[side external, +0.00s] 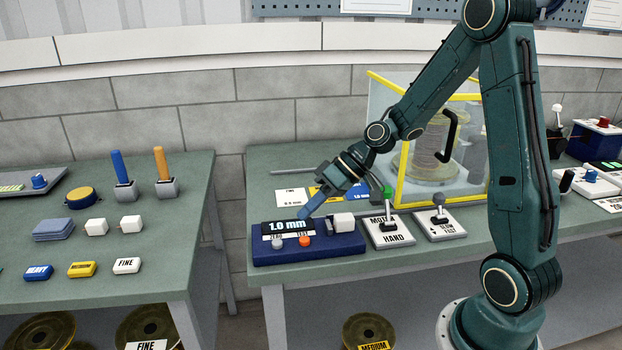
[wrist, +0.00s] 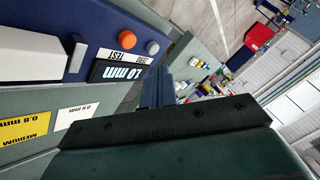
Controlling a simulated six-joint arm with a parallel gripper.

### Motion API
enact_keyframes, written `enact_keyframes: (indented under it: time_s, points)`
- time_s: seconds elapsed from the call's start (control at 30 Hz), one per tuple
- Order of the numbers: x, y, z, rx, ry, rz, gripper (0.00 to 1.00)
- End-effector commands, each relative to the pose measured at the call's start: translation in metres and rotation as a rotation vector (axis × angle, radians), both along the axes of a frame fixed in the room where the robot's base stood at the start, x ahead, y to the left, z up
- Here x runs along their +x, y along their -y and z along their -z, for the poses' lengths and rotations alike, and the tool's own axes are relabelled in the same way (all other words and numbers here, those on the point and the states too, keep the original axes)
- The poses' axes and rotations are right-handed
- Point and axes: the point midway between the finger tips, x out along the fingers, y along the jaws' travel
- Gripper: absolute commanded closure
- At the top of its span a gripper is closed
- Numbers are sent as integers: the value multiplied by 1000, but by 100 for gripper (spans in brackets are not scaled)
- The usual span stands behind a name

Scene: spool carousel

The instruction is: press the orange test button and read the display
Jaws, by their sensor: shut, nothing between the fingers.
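The blue gauge box (side external: 318,250) stands on the right-hand bench, with a black display (side external: 287,227) reading "1.0 mm". The orange button (side external: 305,241), labelled TEST, is on its front beside a grey button (side external: 277,244) labelled ZERO. The wrist view shows the orange button (wrist: 127,40), grey button (wrist: 152,47) and display (wrist: 122,72), upside down. My gripper (side external: 303,215) is shut and empty, its tip at the display's top edge in the side view. In the wrist view my fingers (wrist: 157,85) are beside the display, apart from the orange button. I cannot tell if they touch the box.
A white block (side external: 343,221) sits at the gauge's right. Two lever plates (side external: 389,232) (side external: 440,224) stand further right, before a yellow-framed clear guard (side external: 400,185). Cards (side external: 291,197) lie behind the gauge. A gap separates the left bench (side external: 190,235).

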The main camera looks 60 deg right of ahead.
Motion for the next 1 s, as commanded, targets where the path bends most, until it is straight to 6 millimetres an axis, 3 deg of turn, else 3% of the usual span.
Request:
enact_keyframes:
  time_s: [0.23,1.0]
  points:
    - [0,0,-13,0,1,0,100]
    - [-2,-2,-15,-10,-3,-4,100]
